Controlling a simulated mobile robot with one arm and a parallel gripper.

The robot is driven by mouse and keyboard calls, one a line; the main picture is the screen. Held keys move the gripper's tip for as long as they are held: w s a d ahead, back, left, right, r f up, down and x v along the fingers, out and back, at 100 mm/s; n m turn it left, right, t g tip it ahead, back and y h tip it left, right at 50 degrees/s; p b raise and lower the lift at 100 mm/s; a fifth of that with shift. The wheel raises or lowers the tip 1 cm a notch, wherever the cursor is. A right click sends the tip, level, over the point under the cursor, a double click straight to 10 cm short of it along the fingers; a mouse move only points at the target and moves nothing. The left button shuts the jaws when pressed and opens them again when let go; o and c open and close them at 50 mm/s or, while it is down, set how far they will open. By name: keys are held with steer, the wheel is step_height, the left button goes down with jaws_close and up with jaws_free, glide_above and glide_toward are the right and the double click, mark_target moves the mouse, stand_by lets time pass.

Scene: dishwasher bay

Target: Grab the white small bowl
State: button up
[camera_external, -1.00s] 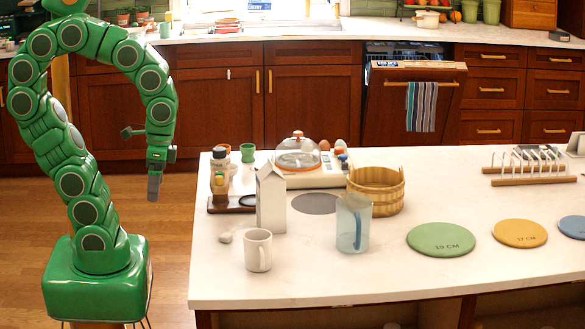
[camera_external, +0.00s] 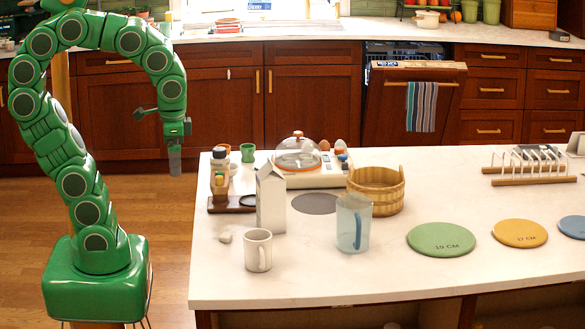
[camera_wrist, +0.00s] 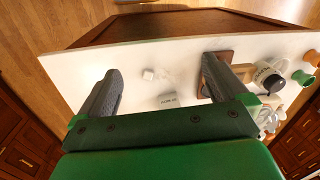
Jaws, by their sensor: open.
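A small white rounded thing (camera_external: 233,169), possibly the white small bowl, shows at the counter's far left corner, partly hidden behind a brown-and-white bottle (camera_external: 220,182). A white rounded patch beside a dark cap in the wrist view (camera_wrist: 264,74) may be the same thing, but I cannot tell for sure. My gripper (camera_external: 175,165) is open and empty, pointing down, left of the counter and apart from everything on it. In the wrist view its two fingers (camera_wrist: 162,66) are wide apart, with bare counter and a small white lump beyond them.
The white counter (camera_external: 420,280) holds a tall carton (camera_external: 271,203), a white mug (camera_external: 257,251), a clear blue pitcher (camera_external: 353,224), a wooden tub (camera_external: 377,190) and a scale with a glass dome (camera_external: 297,153). A dark wooden tray (camera_external: 232,203) lies under the bottle. Its front left is clear.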

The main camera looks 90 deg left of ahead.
steer(key=w+a+r+t+y, duration=0.3)
steer(key=w+a+r, duration=0.15)
steer(key=a, duration=0.85)
steer(key=w+a+r+n+t+y, duration=0.1)
steer(key=w+a+r+t+y, duration=0.15)
steer(key=w+a, duration=0.7)
steer(key=w+a+r+t+y, duration=0.2)
steer(key=a+r+t+y, duration=0.15)
steer(key=a, duration=1.35)
steer(key=s+d+f+m+t+h, duration=0.2)
steer(key=s+f+t+h, duration=0.3)
steer(key=s+f+h, duration=0.5)
steer(key=f, duration=0.6)
steer(key=w+f, duration=0.1)
steer(key=f, duration=1)
steer(key=shift+w+a+f, duration=0.2)
steer(key=shift+a+f, duration=0.05)
steer(key=shift+f, duration=0.1)
steer(key=shift+x, duration=3.8)
